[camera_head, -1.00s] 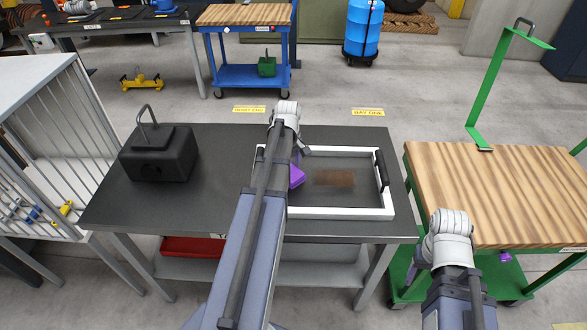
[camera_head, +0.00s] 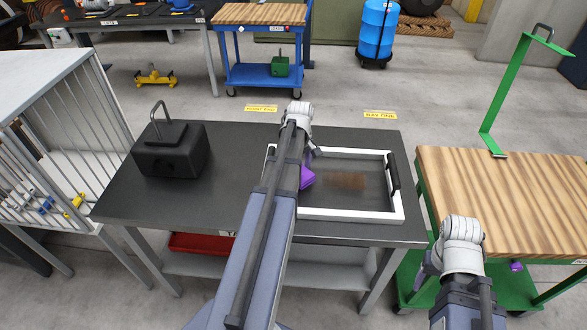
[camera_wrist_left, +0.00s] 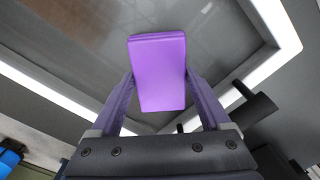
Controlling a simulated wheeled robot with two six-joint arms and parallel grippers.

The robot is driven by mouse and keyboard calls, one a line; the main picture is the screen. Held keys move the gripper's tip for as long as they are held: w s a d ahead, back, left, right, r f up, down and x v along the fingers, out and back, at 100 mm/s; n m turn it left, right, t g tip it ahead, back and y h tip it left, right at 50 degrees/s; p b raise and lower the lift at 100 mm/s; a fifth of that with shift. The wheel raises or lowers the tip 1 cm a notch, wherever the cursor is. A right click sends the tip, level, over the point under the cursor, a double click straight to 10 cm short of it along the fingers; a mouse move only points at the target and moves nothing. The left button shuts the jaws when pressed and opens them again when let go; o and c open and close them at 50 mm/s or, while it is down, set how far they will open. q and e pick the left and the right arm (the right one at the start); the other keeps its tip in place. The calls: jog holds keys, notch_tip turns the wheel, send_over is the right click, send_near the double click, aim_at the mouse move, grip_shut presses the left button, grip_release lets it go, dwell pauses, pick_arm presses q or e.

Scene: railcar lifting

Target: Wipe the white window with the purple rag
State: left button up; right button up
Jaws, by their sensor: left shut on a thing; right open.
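The window (camera_head: 345,215) is a white frame with a dark, see-through pane, lying flat on the dark table. A brown smear (camera_head: 347,181) marks the middle of the pane. My left gripper (camera_head: 308,160) is shut on the purple rag (camera_head: 307,179), over the left part of the window, left of the smear. In the left wrist view the rag (camera_wrist_left: 158,72) is a purple block between both fingers, with the pane behind it. I cannot tell whether the rag touches the pane. My left arm hides the window's left side. My right gripper (camera_head: 425,270) is open, low beside the wooden-topped cart.
A black block with a handle (camera_head: 170,152) stands at the table's left. Black handles sit on the window frame, one at its right side (camera_head: 393,172). A green cart with a wooden top (camera_head: 500,200) stands close on the right, carrying a tall green bracket (camera_head: 508,95).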

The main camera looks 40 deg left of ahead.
pick_arm(q)
jog(key=shift+w+d, duration=0.45)
jog(key=shift+d, duration=0.15)
jog(key=shift+w+d+f, duration=0.1)
jog(key=shift+w+d, duration=0.35)
jog(key=shift+d, duration=0.35)
jog(key=shift+w+d, duration=0.45)
jog(key=shift+d, duration=0.3)
jog(key=shift+d, duration=0.1)
jog(key=shift+w+d, duration=0.5)
jog(key=shift+d, duration=0.2)
jog(key=shift+w+d, duration=0.5)
jog(key=shift+d, duration=0.15)
jog(key=shift+w+d, duration=0.45)
jog(key=shift+d, duration=0.2)
jog(key=shift+w+d, duration=0.4)
jog(key=shift+d, duration=0.2)
jog(key=shift+w+d, duration=0.1)
jog(key=shift+d, duration=0.1)
